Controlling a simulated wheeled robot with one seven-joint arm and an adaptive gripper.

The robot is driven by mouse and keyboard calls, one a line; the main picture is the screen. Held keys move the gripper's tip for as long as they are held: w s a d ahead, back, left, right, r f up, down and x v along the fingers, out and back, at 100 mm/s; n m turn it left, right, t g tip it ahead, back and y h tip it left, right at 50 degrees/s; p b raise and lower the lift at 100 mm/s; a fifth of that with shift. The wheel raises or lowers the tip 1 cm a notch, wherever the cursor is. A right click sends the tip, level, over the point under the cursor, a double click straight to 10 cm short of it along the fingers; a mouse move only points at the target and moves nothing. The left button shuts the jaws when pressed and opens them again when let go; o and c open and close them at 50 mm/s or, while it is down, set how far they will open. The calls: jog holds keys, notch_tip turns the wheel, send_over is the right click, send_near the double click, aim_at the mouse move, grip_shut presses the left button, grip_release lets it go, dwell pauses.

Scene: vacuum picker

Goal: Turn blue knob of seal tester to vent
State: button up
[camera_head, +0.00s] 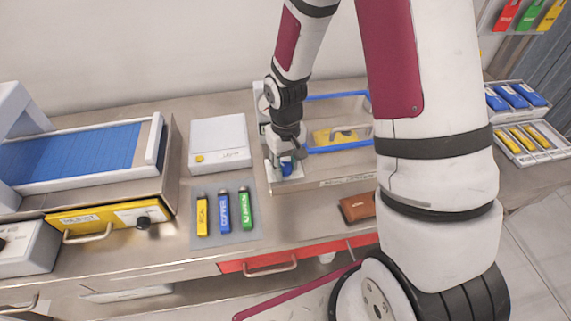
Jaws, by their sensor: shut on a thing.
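The seal tester (328,183) stands at the middle of the bench, with a blue-framed clear chamber (341,97) that has a yellow item inside. The blue knob (288,168) is on a small light plate at its front left corner. My gripper (287,163) points down at the knob and is shut on it. The fingers hide part of the knob, and I cannot tell which way it points. My arm covers the right end of the tester.
Left of the tester are a white box (219,145) and a grey mat (238,237) with yellow, blue and green labelled items. A brown block (358,207) lies in front of the tester. A blue-topped conveyor (75,153) is at left; trays (531,143) are at right.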

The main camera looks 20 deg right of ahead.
jog(key=o, duration=1.1)
jog(key=shift+o, duration=0.2)
jog(key=shift+m, duration=0.3)
